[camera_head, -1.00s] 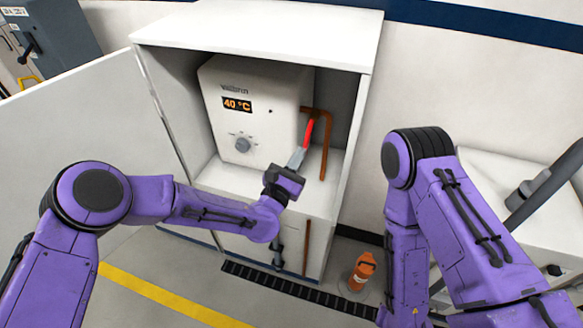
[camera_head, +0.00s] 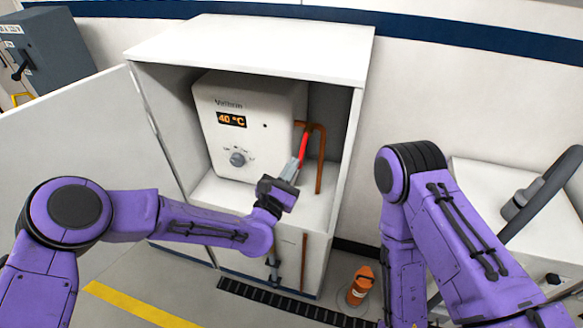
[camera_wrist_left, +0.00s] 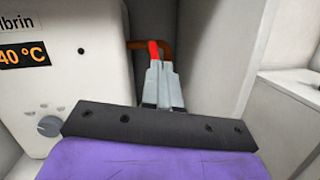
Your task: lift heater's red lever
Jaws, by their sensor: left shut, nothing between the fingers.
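The white heater (camera_head: 270,135) stands inside an open white cabinet, and its display reads 40 °C. Its red lever (camera_head: 303,147) is on the heater's right side, by a copper pipe (camera_head: 321,160). The lever slants upright, and its lower part is hidden behind my fingers. My left gripper (camera_head: 293,166) is shut and empty, with its grey fingertips at the lever's lower end. In the left wrist view the red lever (camera_wrist_left: 154,50) shows just above the fingertips (camera_wrist_left: 160,66); I cannot tell whether they touch. My right arm shows on the right, but its gripper is out of sight.
The cabinet (camera_head: 250,45) has side walls close around the heater, and its door (camera_head: 75,150) is swung open to the left. An orange bottle (camera_head: 360,286) stands on the floor right of the cabinet. A white unit (camera_head: 490,190) is at the right.

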